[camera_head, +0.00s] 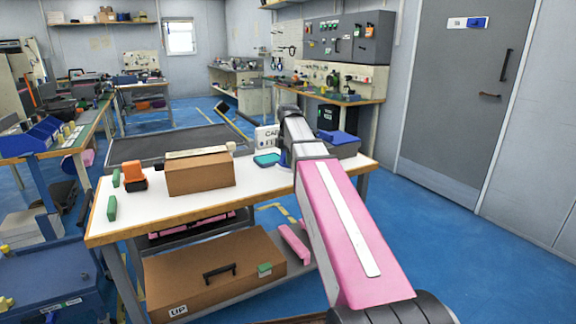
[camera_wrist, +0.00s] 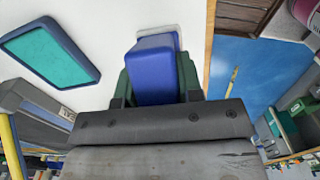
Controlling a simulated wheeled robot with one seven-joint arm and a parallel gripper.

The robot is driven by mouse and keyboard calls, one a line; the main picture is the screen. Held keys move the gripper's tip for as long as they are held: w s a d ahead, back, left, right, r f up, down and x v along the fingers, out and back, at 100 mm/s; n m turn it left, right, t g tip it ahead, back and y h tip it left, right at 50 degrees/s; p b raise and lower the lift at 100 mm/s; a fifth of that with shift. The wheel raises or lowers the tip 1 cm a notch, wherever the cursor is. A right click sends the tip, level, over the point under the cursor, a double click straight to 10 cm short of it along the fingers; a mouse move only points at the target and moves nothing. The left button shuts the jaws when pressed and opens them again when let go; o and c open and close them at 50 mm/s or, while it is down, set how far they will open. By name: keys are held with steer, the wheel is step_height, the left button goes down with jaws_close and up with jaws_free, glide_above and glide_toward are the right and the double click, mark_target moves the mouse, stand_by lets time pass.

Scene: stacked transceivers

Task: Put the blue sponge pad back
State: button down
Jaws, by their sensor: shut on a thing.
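The blue sponge pad (camera_wrist: 152,72) is between the two dark green fingers of my gripper (camera_wrist: 155,84) in the wrist view. My gripper is shut on it. The pad is over the white tabletop (camera_wrist: 110,22), near its wooden edge; I cannot tell whether it touches the surface. A pale patch shows just behind the pad's far end. In the head view my gripper is at the far right part of the white table (camera_head: 140,212), mostly hidden by my arm.
A teal tray with a blue rim (camera_wrist: 50,52) lies beside the pad; it also shows in the head view (camera_head: 267,159). A white sign (camera_head: 266,137) stands behind it. A cardboard box (camera_head: 200,174), an orange item (camera_head: 133,177) and green blocks (camera_head: 112,207) are on the left.

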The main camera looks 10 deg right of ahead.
steer(key=shift+s+f, duration=0.1)
steer(key=shift+f, duration=1.35)
steer(key=c, duration=0.8)
jaws_free()
steer(key=shift+f, duration=0.1)
steer(key=shift+f, duration=0.15)
steer(key=r, duration=0.7)
steer(key=s+r, duration=0.1)
steer(key=r, duration=0.3)
steer(key=shift+a, duration=0.3)
